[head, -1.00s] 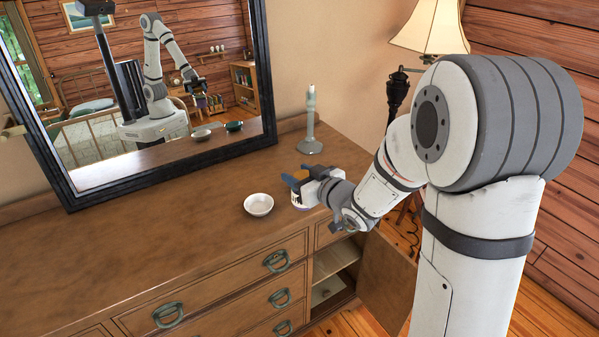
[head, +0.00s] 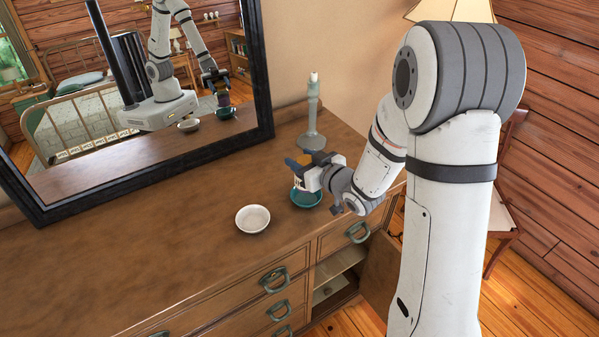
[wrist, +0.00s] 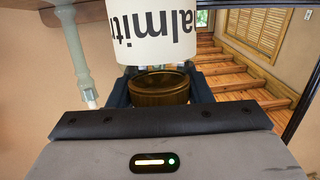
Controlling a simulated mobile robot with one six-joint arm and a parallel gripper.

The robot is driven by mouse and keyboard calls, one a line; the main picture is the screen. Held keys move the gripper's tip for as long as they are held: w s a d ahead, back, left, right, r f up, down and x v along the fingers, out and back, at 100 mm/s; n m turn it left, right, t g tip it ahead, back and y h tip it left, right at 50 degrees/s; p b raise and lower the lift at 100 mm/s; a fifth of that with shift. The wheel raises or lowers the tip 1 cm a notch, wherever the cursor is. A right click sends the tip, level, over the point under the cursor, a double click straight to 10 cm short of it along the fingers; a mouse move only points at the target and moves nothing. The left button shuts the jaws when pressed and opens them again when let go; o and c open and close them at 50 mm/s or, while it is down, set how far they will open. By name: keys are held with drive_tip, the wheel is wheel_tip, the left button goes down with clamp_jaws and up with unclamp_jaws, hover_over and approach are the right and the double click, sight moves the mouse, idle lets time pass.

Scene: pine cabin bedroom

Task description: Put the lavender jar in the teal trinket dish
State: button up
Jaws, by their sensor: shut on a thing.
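The lavender jar (head: 298,183) has an amber-brown lid and a white label with dark print. My gripper (head: 306,161) is shut on it, with blue fingers at either side near the lid. In the wrist view, which is upside down, the jar (wrist: 155,38) hangs lid-side toward the gripper, its far end cut off by the frame. The teal trinket dish (head: 306,201) stands on the dresser just under the jar, partly hidden by the gripper. The mirror also shows the held jar over the dish. I cannot tell whether they touch.
A white dish (head: 253,219) stands left of the teal one on the dresser top (head: 150,255). A pale green candlestick (head: 313,115) stands behind the gripper. The mirror (head: 140,95) is at the back left. A lower cabinet door (head: 390,270) hangs open at front right.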

wheel_tip(320, 180, down, 4)
drive_tip(key=shift+f+p, duration=0.1)
drive_tip(key=shift+p, duration=0.2)
drive_tip(key=shift+s, duration=0.1)
drive_tip(key=shift+f, duration=0.2)
drive_tip(key=o, duration=1.1)
drive_tip(key=shift+r, duration=0.15)
